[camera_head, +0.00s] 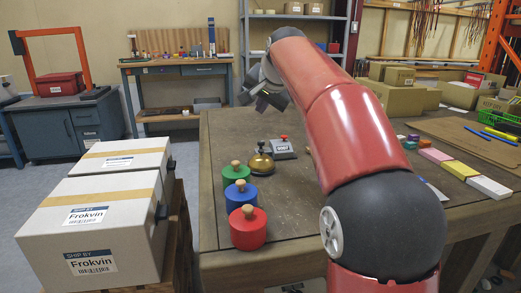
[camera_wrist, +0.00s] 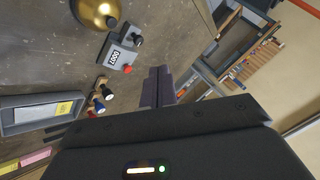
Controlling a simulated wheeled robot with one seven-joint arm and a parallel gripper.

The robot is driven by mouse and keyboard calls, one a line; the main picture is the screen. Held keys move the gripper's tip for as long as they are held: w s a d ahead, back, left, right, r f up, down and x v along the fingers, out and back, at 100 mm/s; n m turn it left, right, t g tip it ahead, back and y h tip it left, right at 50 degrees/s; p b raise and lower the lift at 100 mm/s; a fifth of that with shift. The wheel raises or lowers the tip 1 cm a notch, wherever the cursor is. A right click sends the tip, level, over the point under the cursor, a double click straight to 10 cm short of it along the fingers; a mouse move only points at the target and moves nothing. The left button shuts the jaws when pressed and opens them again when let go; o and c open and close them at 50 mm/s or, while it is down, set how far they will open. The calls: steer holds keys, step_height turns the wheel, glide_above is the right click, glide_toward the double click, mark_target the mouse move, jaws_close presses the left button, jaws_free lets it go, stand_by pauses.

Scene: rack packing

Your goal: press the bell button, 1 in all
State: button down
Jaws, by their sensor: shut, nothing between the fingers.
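The brass bell (camera_head: 261,164) stands on the wooden table, beside a small grey box (camera_head: 283,149) with a label and a red knob. A small button (camera_head: 261,144) tops the bell. My gripper (camera_head: 264,92) is raised above the table, behind the bell in the head view. Its fingers (camera_wrist: 158,86) are together and empty, apart from the bell and box.
Green (camera_head: 239,192), blue (camera_head: 241,170) and red (camera_head: 247,227) knobbed cylinders stand near the bell. Coloured boxes (camera_head: 460,168) line the table's right. In the wrist view a grey tray (camera_wrist: 14,128) and several small knobbed items (camera_wrist: 99,106) lie left of the fingers. White cartons (camera_head: 95,215) stand left.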

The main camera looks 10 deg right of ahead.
mark_target(261, 153)
steer(key=shift+f, duration=0.15)
step_height(261, 153, down, 8)
steer(key=b, duration=0.7)
steer(key=shift+f, duration=0.25)
stand_by(1.5)
steer(key=shift+f+b, duration=0.3)
steer(key=shift+f, duration=0.1)
steer(key=shift+f+b, duration=0.35)
steer(key=shift+f, duration=0.15)
stand_by(0.5)
steer(key=shift+r, duration=0.1)
steer(key=shift+r+p, duration=0.8)
steer(key=shift+p, duration=0.15)
